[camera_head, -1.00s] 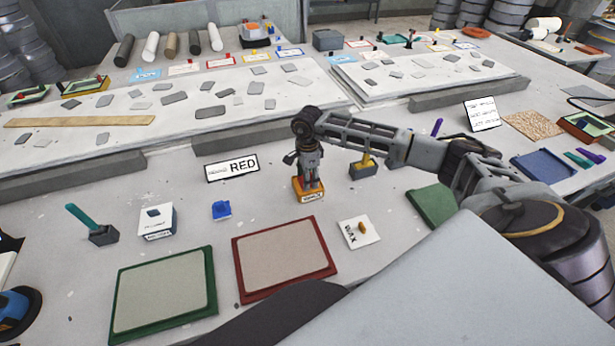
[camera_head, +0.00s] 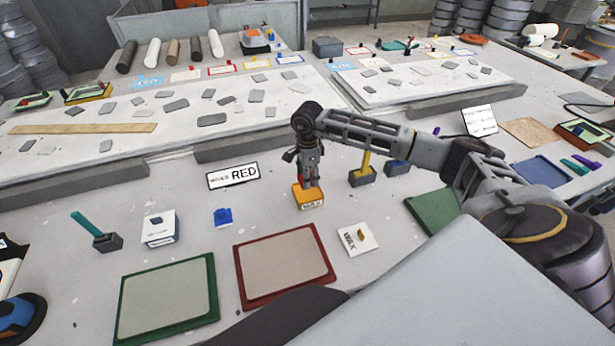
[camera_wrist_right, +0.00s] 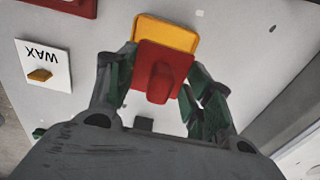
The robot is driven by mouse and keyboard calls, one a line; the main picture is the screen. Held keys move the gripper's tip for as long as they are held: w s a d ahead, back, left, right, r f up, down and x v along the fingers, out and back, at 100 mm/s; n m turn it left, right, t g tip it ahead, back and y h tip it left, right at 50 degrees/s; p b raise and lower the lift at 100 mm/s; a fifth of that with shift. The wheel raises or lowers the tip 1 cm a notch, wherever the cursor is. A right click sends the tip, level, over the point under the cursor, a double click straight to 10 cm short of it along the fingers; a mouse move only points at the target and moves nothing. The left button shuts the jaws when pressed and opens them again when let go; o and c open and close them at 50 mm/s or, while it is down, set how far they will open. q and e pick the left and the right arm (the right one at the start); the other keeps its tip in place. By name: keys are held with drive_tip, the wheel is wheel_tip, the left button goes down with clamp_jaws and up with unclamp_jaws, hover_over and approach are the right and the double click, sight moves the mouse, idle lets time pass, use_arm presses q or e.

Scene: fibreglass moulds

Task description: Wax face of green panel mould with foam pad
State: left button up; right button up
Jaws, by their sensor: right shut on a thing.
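The green-framed panel mould (camera_head: 167,298), with a pale grey face, lies flat at the front left. My right gripper (camera_head: 306,178) is shut on a red block with a raised grip (camera_wrist_right: 161,74), directly above an orange tray (camera_head: 309,198). The tray also shows behind the block in the right wrist view (camera_wrist_right: 166,32); a gap between them is hard to judge. A white WAX card (camera_head: 352,245) with a small orange-yellow piece (camera_head: 360,236) on it, possibly a pad, lies right of the red-framed panel. My left gripper is out of view.
A red-framed panel (camera_head: 284,266) lies beside the green one. A sign reading RED (camera_head: 233,175) stands behind. A blue pad (camera_head: 223,216), a white box (camera_head: 158,229) and a teal-handled tool (camera_head: 98,234) sit left. A yellow-handled tool in a dark block (camera_head: 362,175) is close right.

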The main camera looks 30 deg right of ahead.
drive_tip(key=shift+r+p, duration=0.4)
drive_tip(key=shift+r, duration=0.65)
drive_tip(key=shift+n, duration=0.4)
drive_tip(key=n, duration=0.7)
drive_tip(key=shift+w+a, duration=0.1)
drive_tip(key=n, duration=0.3)
drive_tip(key=shift+a+n, duration=0.35)
drive_tip(key=shift+n, duration=0.05)
drive_tip(key=n, duration=0.1)
drive_tip(key=s+a+n, duration=0.1)
drive_tip(key=shift+f+n, duration=0.25)
drive_tip(key=shift+n, duration=0.05)
drive_tip(key=s+a+f+n, duration=0.1)
drive_tip(key=s+a+n, duration=0.1)
drive_tip(key=a, duration=0.3)
drive_tip(key=s+a+f+n, duration=0.1)
drive_tip(key=s+a+n, duration=0.1)
drive_tip(key=a+n, duration=0.2)
drive_tip(key=shift+s+a+f+n, duration=0.15)
drive_tip(key=shift+s+a+n, duration=0.15)
drive_tip(key=shift+a, duration=0.4)
